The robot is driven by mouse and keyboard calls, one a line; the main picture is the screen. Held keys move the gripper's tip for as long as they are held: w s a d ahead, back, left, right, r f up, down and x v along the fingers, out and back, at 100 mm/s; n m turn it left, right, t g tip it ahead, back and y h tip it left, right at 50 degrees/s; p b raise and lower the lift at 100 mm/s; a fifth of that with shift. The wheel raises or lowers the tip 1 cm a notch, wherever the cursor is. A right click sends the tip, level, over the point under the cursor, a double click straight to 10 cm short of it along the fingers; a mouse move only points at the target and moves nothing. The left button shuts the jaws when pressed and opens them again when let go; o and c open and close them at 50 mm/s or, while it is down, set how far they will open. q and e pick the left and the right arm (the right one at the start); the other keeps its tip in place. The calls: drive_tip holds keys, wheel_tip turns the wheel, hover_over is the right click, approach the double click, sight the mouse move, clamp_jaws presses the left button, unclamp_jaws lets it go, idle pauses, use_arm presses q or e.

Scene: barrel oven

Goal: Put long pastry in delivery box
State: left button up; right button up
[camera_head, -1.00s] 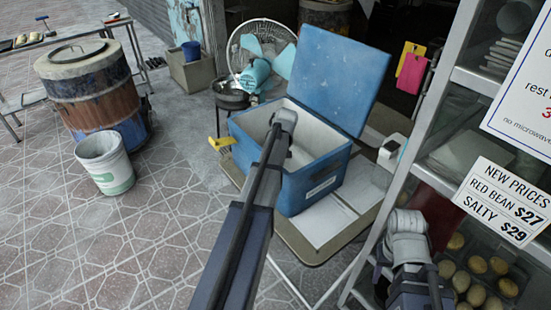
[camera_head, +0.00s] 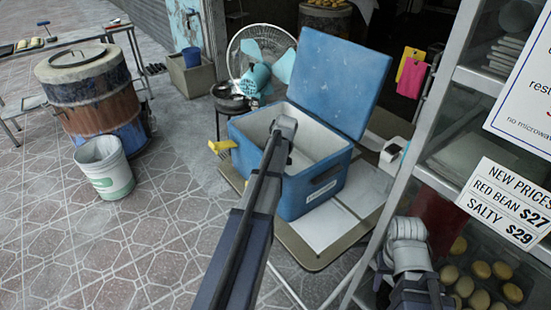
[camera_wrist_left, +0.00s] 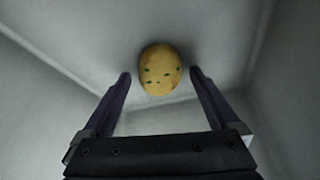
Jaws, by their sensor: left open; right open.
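The blue delivery box (camera_head: 316,190) stands open, with its lid (camera_head: 340,80) raised at the back. My left arm reaches into it, and the box hides the left gripper in the head view. In the left wrist view, my left gripper (camera_wrist_left: 160,78) is open among pale inner walls (camera_wrist_left: 60,110). A rounded yellow pastry with dark green specks (camera_wrist_left: 160,70) is at its fingertips, between them, with gaps on both sides. My right gripper (camera_head: 407,232) is at the lower right by the display case; its fingers are hard to make out.
The box rests on a folding table (camera_head: 313,258). A glass case with round pastries (camera_head: 481,270) stands at right, with a price sign (camera_head: 508,203). A barrel oven (camera_head: 95,95), white bucket (camera_head: 104,168) and fan (camera_head: 262,60) stand left and behind.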

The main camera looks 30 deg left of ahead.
use_arm(q)
drive_tip(key=shift+p+v, duration=0.8)
drive_tip(key=shift+p, duration=0.05)
drive_tip(key=p+v, duration=0.9)
drive_tip(key=v, duration=0.1)
drive_tip(key=shift+r+p, duration=0.3)
drive_tip(key=shift+r, duration=0.05)
drive_tip(key=shift+s, duration=0.1)
